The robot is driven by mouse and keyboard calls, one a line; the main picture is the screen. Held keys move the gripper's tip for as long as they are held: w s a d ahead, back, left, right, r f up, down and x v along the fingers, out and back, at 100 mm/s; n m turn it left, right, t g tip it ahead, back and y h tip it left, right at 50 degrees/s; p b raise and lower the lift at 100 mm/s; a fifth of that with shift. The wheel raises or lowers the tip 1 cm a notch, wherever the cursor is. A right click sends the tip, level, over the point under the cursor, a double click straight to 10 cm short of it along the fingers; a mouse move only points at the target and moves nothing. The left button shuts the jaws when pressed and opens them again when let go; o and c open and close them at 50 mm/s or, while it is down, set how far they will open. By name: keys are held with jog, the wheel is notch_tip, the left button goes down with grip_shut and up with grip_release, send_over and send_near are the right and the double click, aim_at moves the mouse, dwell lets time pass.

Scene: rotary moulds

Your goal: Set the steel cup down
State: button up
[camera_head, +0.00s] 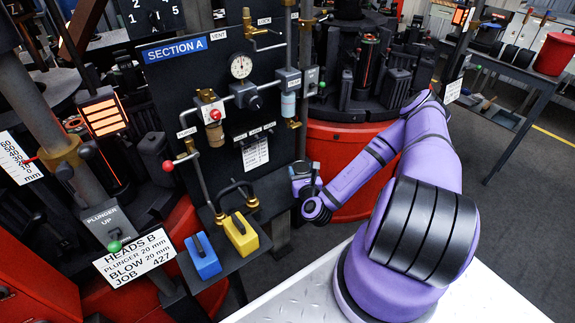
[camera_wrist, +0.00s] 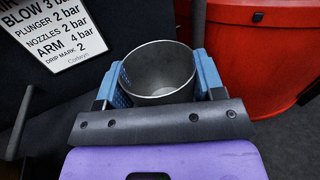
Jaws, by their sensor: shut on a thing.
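The steel cup (camera_wrist: 158,78) is a grey, open-topped metal vessel and looks empty. In the wrist view it stands between the blue fingers of my gripper (camera_wrist: 163,82), which are shut on its two sides. In the head view my gripper (camera_head: 302,178) is at the middle of the picture, right of the small dark shelf, with the cup largely hidden there. The cup is held in the air, apart from the shelf as far as I can tell.
A red drum (camera_head: 340,150) is behind my arm. A sign (camera_wrist: 50,30) is at upper left in the wrist view.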

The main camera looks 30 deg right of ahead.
jog(key=w, duration=0.6)
jog(key=w+d+f, duration=0.1)
jog(key=w, duration=0.2)
jog(key=shift+w+d, duration=0.1)
jog(key=shift+w, duration=0.2)
jog(key=shift+s+f, duration=0.1)
jog(key=shift+f, duration=1.6)
jog(key=o, duration=1)
jog(key=shift+f, duration=0.1)
